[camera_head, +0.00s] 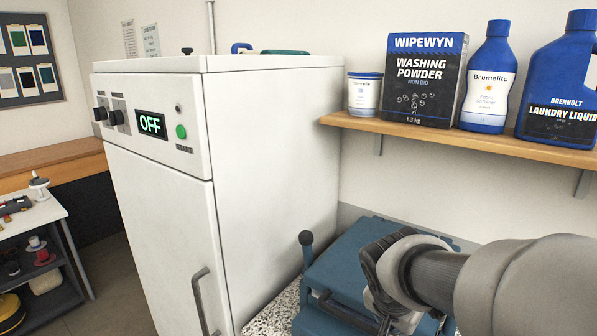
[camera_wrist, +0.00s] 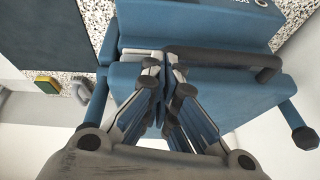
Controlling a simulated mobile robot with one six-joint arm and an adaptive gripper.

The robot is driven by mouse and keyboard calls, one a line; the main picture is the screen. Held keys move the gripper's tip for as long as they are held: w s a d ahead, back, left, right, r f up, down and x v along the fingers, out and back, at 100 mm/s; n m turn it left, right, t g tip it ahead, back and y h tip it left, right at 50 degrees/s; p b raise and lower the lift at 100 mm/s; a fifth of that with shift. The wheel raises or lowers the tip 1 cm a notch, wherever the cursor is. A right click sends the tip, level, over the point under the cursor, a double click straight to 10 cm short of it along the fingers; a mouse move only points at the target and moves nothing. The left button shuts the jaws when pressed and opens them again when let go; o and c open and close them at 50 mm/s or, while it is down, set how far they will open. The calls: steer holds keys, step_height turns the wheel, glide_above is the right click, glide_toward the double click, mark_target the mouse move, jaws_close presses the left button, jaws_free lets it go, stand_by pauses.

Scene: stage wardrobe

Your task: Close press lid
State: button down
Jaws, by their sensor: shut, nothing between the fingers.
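The blue press (camera_head: 340,262) stands on a speckled counter at the lower right of the head view, partly hidden by my arm. Its lid (camera_wrist: 205,85) fills the middle of the wrist view, with a dark bar handle (camera_wrist: 255,68) along one edge. I cannot tell how far the lid is raised. A lever with a dark knob (camera_head: 306,238) rises at the press's left side. My gripper (camera_wrist: 163,64) is shut and empty, its fingertips over the lid beside the handle. I cannot tell whether they touch it. In the head view my arm hides much of the gripper.
A tall white cabinet (camera_head: 265,150) reading OFF stands left of the press. A wooden shelf (camera_head: 470,138) with washing powder (camera_head: 423,80) and bottles hangs above it. A yellow-green sponge (camera_wrist: 47,85) lies on the speckled counter (camera_wrist: 85,70). A low trolley (camera_head: 35,222) is at far left.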

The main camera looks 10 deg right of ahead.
steer(key=shift+s+a+f+b, duration=0.1)
steer(key=shift+f+b, duration=0.6)
steer(key=shift+f, duration=0.4)
steer(key=shift+s, duration=0.1)
